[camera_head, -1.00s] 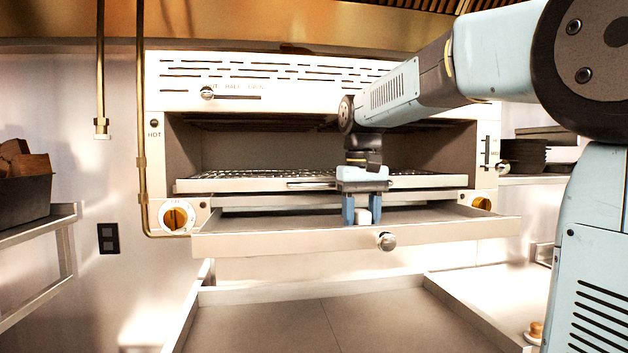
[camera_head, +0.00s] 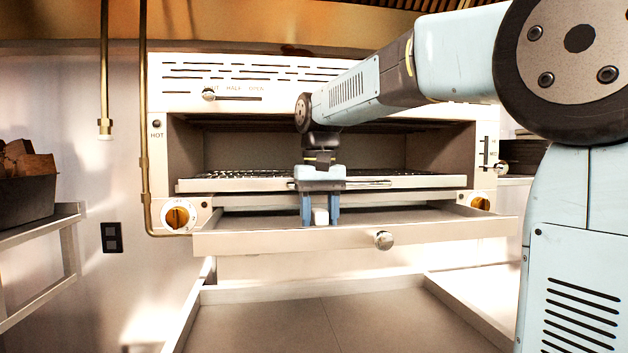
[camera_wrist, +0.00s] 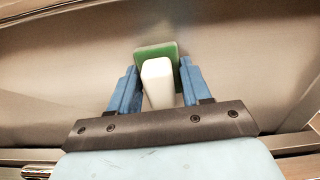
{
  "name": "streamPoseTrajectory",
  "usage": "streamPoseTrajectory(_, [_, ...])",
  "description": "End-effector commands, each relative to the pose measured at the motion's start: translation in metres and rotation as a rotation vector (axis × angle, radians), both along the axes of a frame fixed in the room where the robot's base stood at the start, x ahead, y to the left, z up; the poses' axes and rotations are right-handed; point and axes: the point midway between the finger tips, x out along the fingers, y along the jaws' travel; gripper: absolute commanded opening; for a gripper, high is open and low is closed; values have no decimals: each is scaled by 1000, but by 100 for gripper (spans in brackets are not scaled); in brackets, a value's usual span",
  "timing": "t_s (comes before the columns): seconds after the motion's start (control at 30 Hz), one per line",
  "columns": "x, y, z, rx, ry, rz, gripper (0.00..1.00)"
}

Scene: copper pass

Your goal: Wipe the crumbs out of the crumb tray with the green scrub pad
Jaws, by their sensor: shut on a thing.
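The crumb tray (camera_head: 300,240) is pulled out below the grill, with a round knob on its front. My gripper (camera_head: 320,217) points down into the tray, left of the knob. It is shut on the white block-like grip of the green scrub pad; that white grip (camera_head: 321,215) shows between the fingers. In the wrist view the green scrub pad (camera_wrist: 158,50) sticks out past the white part, between the blue fingers of my gripper (camera_wrist: 158,85). The pad's underside is hidden. I can make out no crumbs on the bare tray floor (camera_wrist: 235,60) in the wrist view.
The grill's wire rack (camera_head: 240,182) juts out just above the tray, close to my wrist. Orange knobs (camera_head: 177,216) flank the tray. A wide, shallow metal surface with raised edges (camera_head: 320,315) lies below. A side shelf with a dark bin (camera_head: 25,195) stands at left.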

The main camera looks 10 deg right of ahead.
Motion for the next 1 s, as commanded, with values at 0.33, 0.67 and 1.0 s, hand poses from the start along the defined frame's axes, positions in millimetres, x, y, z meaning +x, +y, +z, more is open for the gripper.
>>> streamPoseTrajectory(0.33, [1, -3, 42, 0, -2, -5, 20])
streamPoseTrajectory(0.67, [1, -5, 71, 0, -2, -8, 20])
streamPoseTrajectory(1.0, [1, -5, 78, 0, 0, -9, 20])
